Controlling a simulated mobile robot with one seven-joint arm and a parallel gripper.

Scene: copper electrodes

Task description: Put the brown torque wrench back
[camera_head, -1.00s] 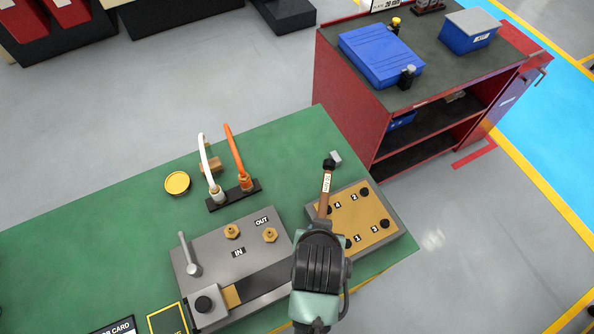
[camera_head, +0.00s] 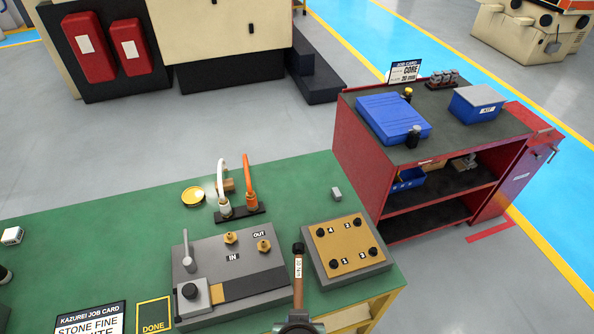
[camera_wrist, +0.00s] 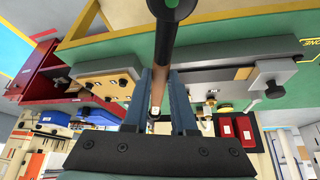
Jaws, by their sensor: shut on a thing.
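The brown torque wrench (camera_head: 298,272) stands near upright in the head view, at the front edge of the green bench, with a black head on top and a white label. My gripper (camera_wrist: 160,105) is shut on it in the wrist view, with blue-grey fingers on both sides of the shaft. The wrench's dark round end (camera_wrist: 172,8) points toward the wrist camera's top edge. In the head view only a bit of my wrist shows at the bottom edge, and the fingers are out of frame.
On the green bench (camera_head: 120,225) lie a grey fixture with IN and OUT ports (camera_head: 235,270), a numbered brass plate block (camera_head: 346,248), hoses (camera_head: 235,190) and a yellow lid (camera_head: 192,196). A red cart (camera_head: 360,165) with a blue case (camera_head: 393,118) and blue kit box (camera_head: 475,107) stands behind right.

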